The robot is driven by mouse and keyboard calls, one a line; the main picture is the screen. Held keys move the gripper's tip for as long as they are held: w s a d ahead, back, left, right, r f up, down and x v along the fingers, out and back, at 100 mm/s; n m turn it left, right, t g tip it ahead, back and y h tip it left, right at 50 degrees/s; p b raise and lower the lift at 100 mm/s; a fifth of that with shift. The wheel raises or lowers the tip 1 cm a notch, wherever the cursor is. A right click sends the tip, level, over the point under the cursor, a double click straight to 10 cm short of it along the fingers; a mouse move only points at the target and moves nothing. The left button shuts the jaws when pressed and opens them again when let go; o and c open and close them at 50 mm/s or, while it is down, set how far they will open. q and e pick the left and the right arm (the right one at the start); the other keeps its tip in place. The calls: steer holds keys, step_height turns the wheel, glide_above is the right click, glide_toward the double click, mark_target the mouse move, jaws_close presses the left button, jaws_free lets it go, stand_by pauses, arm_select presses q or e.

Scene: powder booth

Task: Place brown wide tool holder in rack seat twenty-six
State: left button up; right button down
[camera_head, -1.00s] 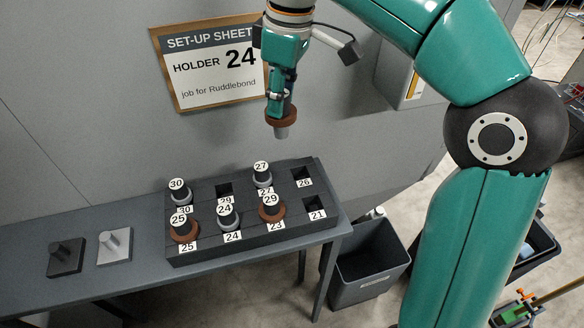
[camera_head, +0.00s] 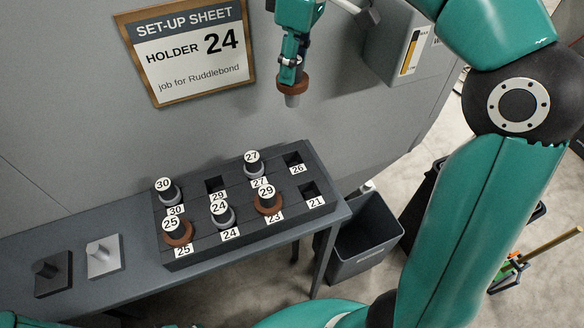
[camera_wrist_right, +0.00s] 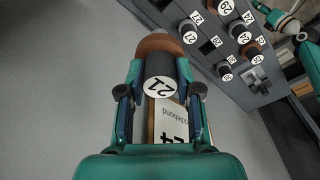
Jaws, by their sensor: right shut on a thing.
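The brown wide tool holder (camera_head: 292,87) hangs upright in my right gripper (camera_head: 291,72), which is shut on it above the back of the rack. Its grey tapered end points down, clear of everything. In the right wrist view the holder's brown flange (camera_wrist_right: 160,44) and a tag reading 21 show between the fingers (camera_wrist_right: 160,92). The rack (camera_head: 250,228) stands on the bench. Seat 26 (camera_head: 293,160), at its back right, is an empty square hole below the held holder. My left gripper is out of view.
Seats 29 (camera_head: 215,185) and 21 (camera_head: 310,189) are also empty. Holder 27 (camera_head: 253,166) stands left of seat 26, and brown holder 29 (camera_head: 267,198) stands in seat 23. The wall with the set-up sheet (camera_head: 187,45) is behind. A grey bin (camera_head: 362,238) stands right of the bench.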

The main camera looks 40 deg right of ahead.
steer(key=shift+a+f+b, duration=0.1)
steer(key=shift+f+b, duration=1.3)
steer(key=shift+f, duration=8.6)
steer(key=shift+f, duration=0.1)
steer(key=c, duration=0.8)
jaws_free()
